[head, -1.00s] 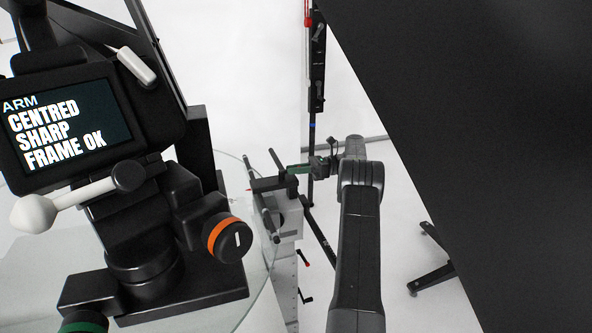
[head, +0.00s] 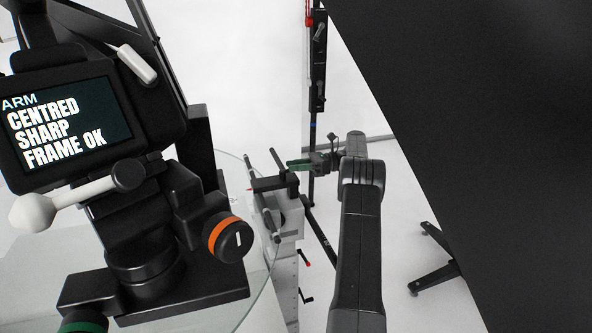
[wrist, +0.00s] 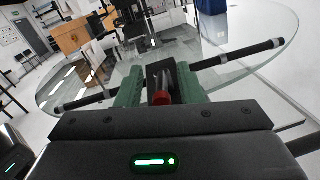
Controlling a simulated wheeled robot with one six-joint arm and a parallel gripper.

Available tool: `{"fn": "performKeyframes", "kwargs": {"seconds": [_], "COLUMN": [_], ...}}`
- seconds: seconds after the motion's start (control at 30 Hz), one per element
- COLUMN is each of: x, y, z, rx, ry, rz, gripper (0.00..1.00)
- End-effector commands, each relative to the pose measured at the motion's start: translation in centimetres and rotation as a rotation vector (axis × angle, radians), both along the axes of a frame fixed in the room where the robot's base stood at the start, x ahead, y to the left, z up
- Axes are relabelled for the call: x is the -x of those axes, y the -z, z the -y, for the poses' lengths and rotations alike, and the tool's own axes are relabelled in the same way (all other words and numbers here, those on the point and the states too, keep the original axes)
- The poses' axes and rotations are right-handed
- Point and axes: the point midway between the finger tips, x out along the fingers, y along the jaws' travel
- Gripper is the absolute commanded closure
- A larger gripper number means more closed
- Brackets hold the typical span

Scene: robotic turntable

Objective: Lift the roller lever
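The roller lever (wrist: 78,102) shows in the wrist view as a long dark bar slanting up to the right, with thick rollers at its ends. A black block (wrist: 154,72) and a red-ended part (wrist: 161,98) sit between the two green fingers of my gripper (wrist: 160,88). I cannot tell whether the fingers press on the block. In the head view, the lever bar (head: 265,212) stands by the turntable's edge, and my gripper (head: 299,165) reaches its black bracket from the right.
The round glass turntable (wrist: 235,68) lies beyond the fingers. In the head view, a black rig with a screen (head: 65,122) and an orange-ringed knob (head: 231,240) stands at left. A large black panel (head: 470,120) fills the right. A dark stand pole (head: 317,60) rises behind my gripper.

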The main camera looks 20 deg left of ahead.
Motion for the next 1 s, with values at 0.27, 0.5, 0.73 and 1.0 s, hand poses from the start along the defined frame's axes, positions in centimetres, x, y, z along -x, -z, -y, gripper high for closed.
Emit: {"fn": "performKeyframes", "kwargs": {"seconds": [0.27, 0.5, 0.73, 1.0], "x": [0.0, 0.0, 0.0, 0.0], "y": [-5.3, -8.4, -8.8, -8.4], "z": [0.0, 0.0, -0.1, -0.1], "rx": [-0.002, 0.0, 0.0, 0.001], "ry": [0.0, 0.0, 0.0, 0.0], "rz": [0.005, 0.002, 0.0, -0.001], "gripper": [0.66, 0.66, 0.66, 0.66]}}
